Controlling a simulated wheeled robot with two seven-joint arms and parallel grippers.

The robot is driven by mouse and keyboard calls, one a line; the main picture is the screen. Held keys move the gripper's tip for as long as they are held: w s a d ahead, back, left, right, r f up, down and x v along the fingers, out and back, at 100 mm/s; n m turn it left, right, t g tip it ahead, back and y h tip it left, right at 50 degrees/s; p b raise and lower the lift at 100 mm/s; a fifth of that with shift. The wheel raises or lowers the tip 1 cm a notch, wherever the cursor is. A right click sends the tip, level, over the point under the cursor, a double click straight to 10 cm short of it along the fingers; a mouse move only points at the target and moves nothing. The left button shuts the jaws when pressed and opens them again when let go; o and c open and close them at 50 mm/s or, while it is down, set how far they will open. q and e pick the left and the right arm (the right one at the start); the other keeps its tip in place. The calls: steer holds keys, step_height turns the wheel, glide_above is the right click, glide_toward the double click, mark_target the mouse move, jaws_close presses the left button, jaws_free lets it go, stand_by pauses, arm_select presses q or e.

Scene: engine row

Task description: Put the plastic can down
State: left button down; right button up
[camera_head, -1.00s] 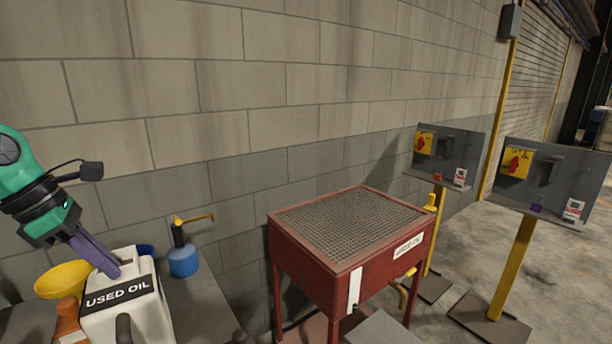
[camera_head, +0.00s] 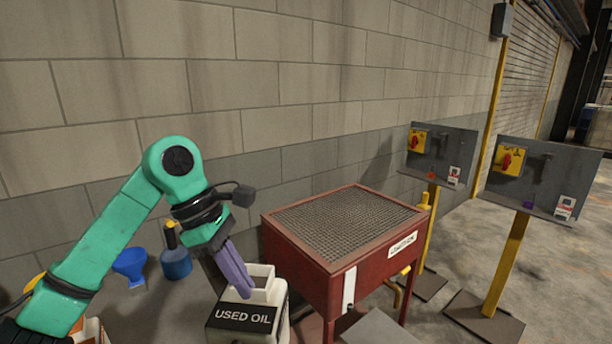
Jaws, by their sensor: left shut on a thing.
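The plastic can (camera_head: 272,296) is white with a black "USED OIL" label and an open top. It stands out at the bottom centre-left of the head view, close to the left side of the red grated table, and looks about upright. My left gripper (camera_head: 243,288) reaches down from the upper left and is shut on the can at its top. The can's lower part is cut off by the frame edge, so I cannot tell what is under it. My right gripper is not in view.
A red table (camera_head: 330,265) with a mesh top stands right of the can; its top is bare. On the grey bench (camera_head: 150,312) at left are a blue funnel (camera_head: 130,264) and a blue oiler (camera_head: 176,263). Two grey switch panels (camera_head: 436,155) (camera_head: 535,180) stand on yellow posts at right.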

arm_select(q)
steer(key=s+d+f+m+g, duration=0.1)
steer(key=f+m, duration=0.2)
steer(key=f, duration=0.1)
steer(key=s+d+f+m+g+y, duration=0.1)
steer(key=f+m, duration=0.2)
steer(key=f, duration=0.1)
steer(key=d+f+m+g, duration=0.1)
steer(key=f+m, duration=0.2)
steer(key=f, duration=0.1)
steer(key=shift+s+d+f+y, duration=0.15)
steer(key=shift+s+f+y, duration=0.15)
steer(key=shift+s+f, duration=0.1)
steer(key=s+a+f+m+g+y, duration=0.1)
steer(key=s+f+m+y, duration=0.15)
steer(key=f+m, duration=0.3)
steer(key=s+f+m+y, duration=0.1)
steer(key=s+f+m, duration=0.35)
steer(key=f, duration=0.25)
steer(key=w+a+f+n+b, duration=0.1)
steer(key=a+f+n+b, duration=0.1)
steer(key=a, duration=0.7)
step_height(320, 180, down, 3)
steer(key=shift+w+r+h+b, duration=0.15)
steer(key=shift+w+h+b, duration=0.2)
steer(key=shift+b, duration=0.4)
steer(key=shift+s+r, duration=0.1)
